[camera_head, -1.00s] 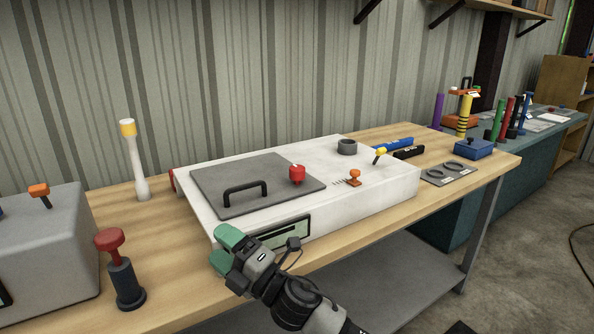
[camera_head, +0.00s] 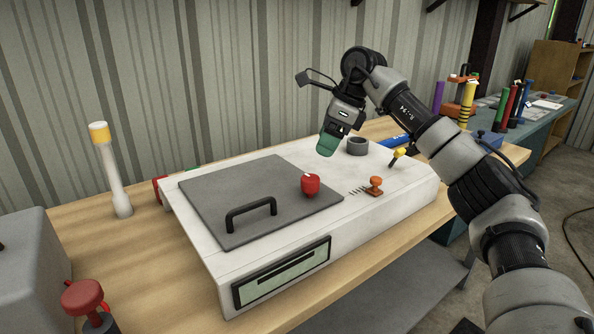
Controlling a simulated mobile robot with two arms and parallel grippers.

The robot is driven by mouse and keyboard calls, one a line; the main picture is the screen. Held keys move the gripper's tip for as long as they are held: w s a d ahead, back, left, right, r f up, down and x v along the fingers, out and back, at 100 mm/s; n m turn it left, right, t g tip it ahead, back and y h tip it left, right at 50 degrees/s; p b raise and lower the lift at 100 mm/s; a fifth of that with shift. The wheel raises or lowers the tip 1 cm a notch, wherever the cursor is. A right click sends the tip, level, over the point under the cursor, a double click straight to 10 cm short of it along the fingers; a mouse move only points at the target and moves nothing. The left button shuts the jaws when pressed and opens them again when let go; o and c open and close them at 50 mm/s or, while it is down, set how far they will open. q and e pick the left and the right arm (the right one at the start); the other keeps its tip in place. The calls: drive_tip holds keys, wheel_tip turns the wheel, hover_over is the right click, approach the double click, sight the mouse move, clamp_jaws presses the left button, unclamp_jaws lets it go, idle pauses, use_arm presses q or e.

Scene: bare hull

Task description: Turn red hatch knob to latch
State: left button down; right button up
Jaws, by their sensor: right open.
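The red knob (camera_head: 311,185) stands upright on the right part of the grey hatch (camera_head: 240,190), near its right edge. The hatch lies flat and closed on top of a white box (camera_head: 205,262), with a black handle (camera_head: 251,213) near its front. My right gripper (camera_head: 327,146) hangs above the box, behind and a little to the right of the knob. Its green fingertips point down, apart from the knob, with nothing seen between them; the jaws are open. My left gripper is not in view.
An orange knob (camera_head: 375,186), a yellow-tipped lever (camera_head: 399,153) and a dark ring (camera_head: 357,146) sit on the box's right part. A white post with yellow top (camera_head: 111,170) stands left. A red-topped plunger (camera_head: 83,299) is at front left. Wood shows bare in front of the box.

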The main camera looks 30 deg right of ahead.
sight(311, 178)
drive_tip(key=f, duration=0.1)
drive_tip(key=a+f, duration=0.1)
drive_tip(key=f, duration=0.2)
drive_tip(key=shift+s+a+f, duration=0.1)
drive_tip(key=shift+a+f, duration=0.2)
drive_tip(key=x, duration=0.3)
drive_tip(key=shift+w, duration=0.25)
drive_tip(key=shift+x, duration=1)
drive_tip(key=shift+a, duration=0.1)
drive_tip(key=shift+f, duration=0.1)
drive_tip(key=shift+c, duration=0.7)
drive_tip(key=c, duration=0.8)
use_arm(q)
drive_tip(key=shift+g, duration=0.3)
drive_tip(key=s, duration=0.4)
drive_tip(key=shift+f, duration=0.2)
use_arm(e)
drive_tip(key=shift+o, duration=0.2)
